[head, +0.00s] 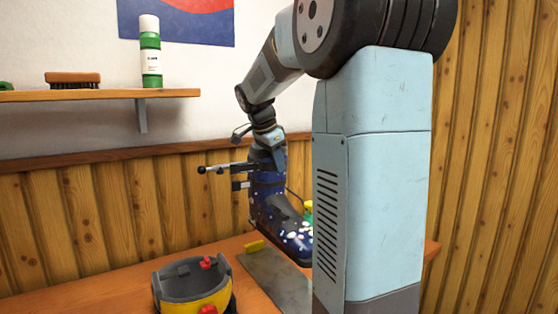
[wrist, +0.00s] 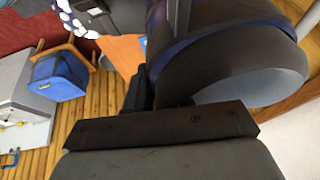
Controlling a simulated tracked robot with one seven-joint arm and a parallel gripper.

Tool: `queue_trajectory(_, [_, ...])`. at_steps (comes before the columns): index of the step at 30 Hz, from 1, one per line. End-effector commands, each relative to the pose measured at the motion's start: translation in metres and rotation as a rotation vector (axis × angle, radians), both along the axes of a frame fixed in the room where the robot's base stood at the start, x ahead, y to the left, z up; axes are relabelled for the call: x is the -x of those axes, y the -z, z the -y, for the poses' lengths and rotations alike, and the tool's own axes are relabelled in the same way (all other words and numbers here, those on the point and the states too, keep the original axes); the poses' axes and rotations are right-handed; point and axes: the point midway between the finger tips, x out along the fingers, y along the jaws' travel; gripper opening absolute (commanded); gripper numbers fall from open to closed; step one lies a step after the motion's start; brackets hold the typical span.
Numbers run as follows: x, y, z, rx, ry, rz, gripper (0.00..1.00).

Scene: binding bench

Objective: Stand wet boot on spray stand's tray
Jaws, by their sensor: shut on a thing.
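My gripper (head: 262,172) is shut on the upper shaft of a dark blue boot with white spots (head: 278,217). The boot hangs upright, toe down to the right, over the wooden bench. Its toe overlaps a flat grey plate (head: 283,283) in the picture; I cannot tell whether they touch. In the wrist view the boot's dark shaft (wrist: 225,60) and open top fill the upper right. A green and yellow thing (head: 308,210) shows behind the boot, mostly hidden. I cannot tell whether it or the grey plate belongs to the spray stand.
A yellow and grey rounded thing with red knobs (head: 195,287) stands on the bench (head: 110,291) at the front left. A wall shelf (head: 90,96) holds a brush (head: 72,79) and a green and white bottle (head: 150,52). My arm's column hides the bench's right part.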

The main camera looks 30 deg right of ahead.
Motion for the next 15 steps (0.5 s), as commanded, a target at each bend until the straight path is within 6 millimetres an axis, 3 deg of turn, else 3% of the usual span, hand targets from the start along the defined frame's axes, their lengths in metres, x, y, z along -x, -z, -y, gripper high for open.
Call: queue_trajectory(15, [0.000, 0.033, 0.000, 0.001, -0.001, 0.002, 0.00])
